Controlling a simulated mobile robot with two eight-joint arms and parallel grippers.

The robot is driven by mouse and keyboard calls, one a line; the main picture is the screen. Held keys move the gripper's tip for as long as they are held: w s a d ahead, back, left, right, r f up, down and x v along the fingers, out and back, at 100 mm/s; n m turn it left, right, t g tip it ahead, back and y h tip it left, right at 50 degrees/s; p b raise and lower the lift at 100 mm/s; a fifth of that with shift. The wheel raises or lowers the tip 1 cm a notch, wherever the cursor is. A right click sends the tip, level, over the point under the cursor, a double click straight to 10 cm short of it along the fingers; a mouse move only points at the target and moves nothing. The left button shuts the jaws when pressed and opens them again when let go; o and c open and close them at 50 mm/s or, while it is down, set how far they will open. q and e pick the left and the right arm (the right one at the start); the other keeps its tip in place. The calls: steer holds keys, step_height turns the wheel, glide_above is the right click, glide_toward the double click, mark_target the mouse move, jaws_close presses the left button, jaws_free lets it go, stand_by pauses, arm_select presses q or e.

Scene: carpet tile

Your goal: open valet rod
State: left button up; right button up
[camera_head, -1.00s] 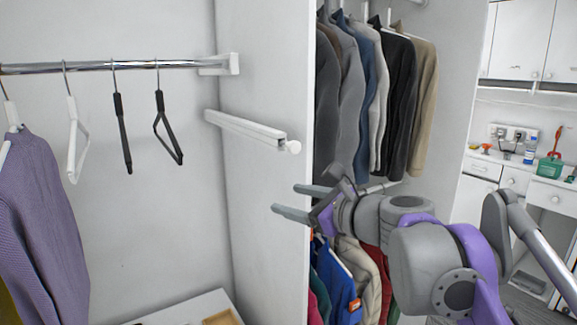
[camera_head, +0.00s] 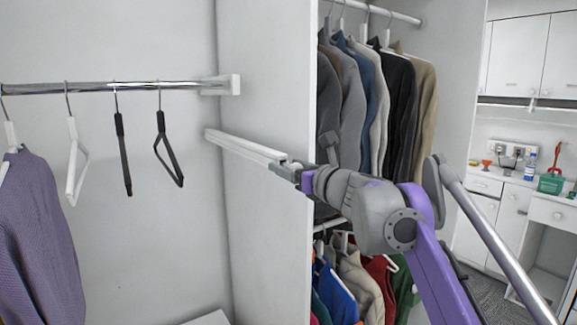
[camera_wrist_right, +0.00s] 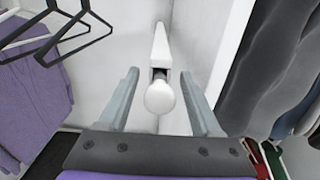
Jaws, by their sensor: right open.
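The valet rod (camera_head: 243,145) is a white bar mounted on the side panel of the closet. Its round white end knob (camera_wrist_right: 160,97) shows in the right wrist view, close to the end of the white housing. My right gripper (camera_head: 287,168) is at the front end of the rod. In the right wrist view my right gripper (camera_wrist_right: 158,95) is open, with one finger on each side of the knob and a gap on both sides. In the head view the gripper hides the knob. My left gripper is not in view.
A chrome rail (camera_head: 140,87) with several hangers and a purple sweater (camera_head: 40,240) is at the left. Jackets (camera_head: 375,100) hang beyond the side panel (camera_head: 265,230), with more clothes (camera_head: 350,280) below. A counter (camera_head: 500,185) stands at the far right.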

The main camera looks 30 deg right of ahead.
steer(key=shift+w, duration=0.2)
steer(key=shift+c, duration=0.2)
jaws_close()
stand_by(1.2)
